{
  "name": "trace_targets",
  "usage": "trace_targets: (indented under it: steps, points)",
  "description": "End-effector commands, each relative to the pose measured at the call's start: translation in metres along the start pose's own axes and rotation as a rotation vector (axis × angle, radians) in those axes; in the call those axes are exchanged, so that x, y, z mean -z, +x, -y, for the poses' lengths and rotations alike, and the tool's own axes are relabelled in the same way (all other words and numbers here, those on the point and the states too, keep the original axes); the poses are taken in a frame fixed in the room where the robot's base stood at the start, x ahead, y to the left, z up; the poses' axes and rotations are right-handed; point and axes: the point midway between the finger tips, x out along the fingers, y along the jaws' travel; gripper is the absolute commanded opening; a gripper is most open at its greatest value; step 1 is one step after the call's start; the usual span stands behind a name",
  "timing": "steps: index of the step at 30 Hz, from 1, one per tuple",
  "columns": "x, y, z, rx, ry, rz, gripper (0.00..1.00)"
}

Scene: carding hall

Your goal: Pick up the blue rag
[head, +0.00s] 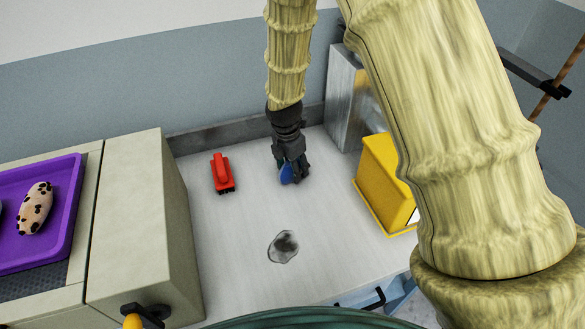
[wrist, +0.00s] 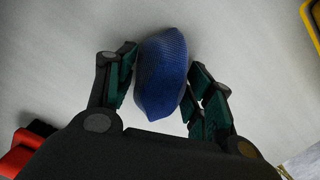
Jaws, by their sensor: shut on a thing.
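The blue rag (wrist: 160,75) is a bunched, woven-looking bundle between the two fingers of my gripper (wrist: 162,88) in the wrist view. The left finger touches its side, and the right finger lies close against its lower right. In the head view my gripper (head: 291,173) points down at the grey worktop, shut on the rag. Only a small blue part of the rag (head: 286,174) shows there; the fingers hide the rest. I cannot tell whether the rag still touches the worktop.
A red brush-like object (head: 222,173) lies left of my gripper. A yellow box (head: 380,175) stands to the right, near a metal cabinet (head: 343,95). A grey translucent lump (head: 283,246) lies in front. A purple tray (head: 60,239) holds a spotted item (head: 35,207). The worktop (head: 325,225) between is clear.

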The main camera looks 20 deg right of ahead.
Motion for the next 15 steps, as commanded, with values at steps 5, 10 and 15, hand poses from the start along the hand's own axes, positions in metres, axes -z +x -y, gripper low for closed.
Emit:
trace_targets:
  steps: [5,10,15]
  points:
    - [0.000,-0.003,0.000,-0.001,0.000,0.000,0.28]
    - [-0.002,-0.013,-0.001,-0.002,0.001,0.000,0.28]
    - [-0.004,-0.029,-0.001,-0.003,0.001,0.000,0.28]
